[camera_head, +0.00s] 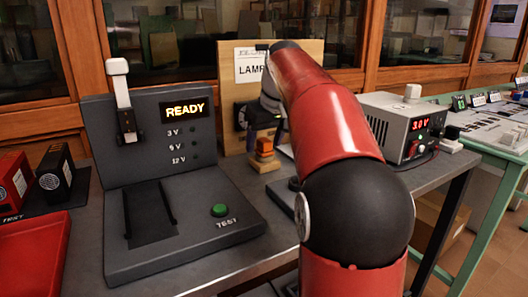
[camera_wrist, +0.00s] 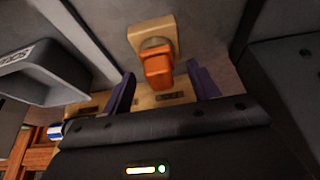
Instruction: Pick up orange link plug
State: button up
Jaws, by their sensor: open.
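The orange link plug (camera_head: 264,147) stands on a small wooden block (camera_head: 264,163) on the grey bench, left of my red arm. In the wrist view the orange plug (camera_wrist: 158,70) lies between the two purple fingers of my gripper (camera_wrist: 162,88), with space on both sides. The wooden block (camera_wrist: 153,33) shows beyond it in that view. My gripper is open and above the plug in the head view (camera_head: 266,125), where its fingers are partly hidden by my arm. I cannot tell whether the fingers reach down around the plug.
A dark test stand (camera_head: 165,190) reading READY, with a white lever and green button (camera_head: 219,210), stands left. A wooden LAMP board (camera_head: 230,100) is behind my gripper. A power supply (camera_head: 405,125) showing 3.0 V is right. A red tray (camera_head: 35,255) is at front left.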

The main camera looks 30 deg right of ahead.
aim_at(264, 140)
jog(key=shift+w+f, duration=0.1)
jog(key=shift+f, duration=0.2)
jog(key=shift+c, duration=0.4)
jog(key=c, duration=1)
jog(key=shift+r, duration=0.1)
notch_tip(264, 140, up, 10)
jog(key=p, duration=0.3)
